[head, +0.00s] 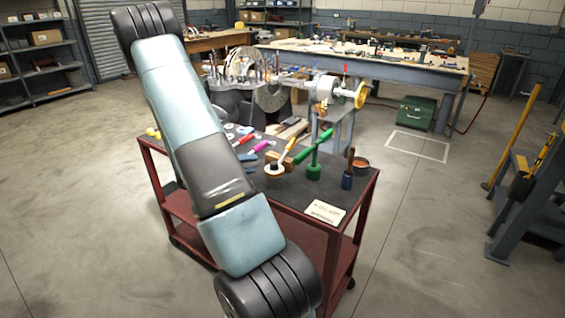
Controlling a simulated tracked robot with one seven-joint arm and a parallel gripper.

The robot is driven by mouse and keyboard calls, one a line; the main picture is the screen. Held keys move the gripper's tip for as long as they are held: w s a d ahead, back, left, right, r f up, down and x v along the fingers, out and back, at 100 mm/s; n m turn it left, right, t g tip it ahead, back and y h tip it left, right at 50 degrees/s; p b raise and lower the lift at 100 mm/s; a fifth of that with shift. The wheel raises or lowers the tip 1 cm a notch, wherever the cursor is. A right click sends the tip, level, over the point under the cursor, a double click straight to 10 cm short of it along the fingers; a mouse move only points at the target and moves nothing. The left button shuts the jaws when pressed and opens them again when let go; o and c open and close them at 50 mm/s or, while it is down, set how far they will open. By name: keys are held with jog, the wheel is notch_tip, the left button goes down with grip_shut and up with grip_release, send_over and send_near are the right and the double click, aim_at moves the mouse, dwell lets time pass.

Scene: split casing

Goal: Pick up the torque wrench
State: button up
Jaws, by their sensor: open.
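A red cart (337,245) with a dark top (290,190) stands in the middle, partly behind my arm. Several small tools lie on its top. A green tool (314,155) has a long slanted bar on a short green cylinder. Left of it are an orange-and-cream tool (283,158) with a round end, a magenta-handled tool (261,146) and a red-handled tool (243,139). I cannot tell which of these, if any, is the torque wrench. My arm crosses in front of the cart's left part and hides some of the top. My gripper is not in view.
A dark blue piece with a brown top (348,170) and a white card (325,211) are near the cart's right edge. Behind stands a machine with a yellow wheel (360,95). A long workbench (440,63) is at the back. Floor right of the cart is clear.

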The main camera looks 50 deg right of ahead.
jog(key=x, duration=0.5)
jog(key=shift+x, duration=2.55)
jog(key=shift+s+a+f, duration=0.1)
jog(key=shift+s+f, duration=0.05)
jog(key=shift+f, duration=0.05)
jog(key=shift+c, duration=0.3)
grip_shut()
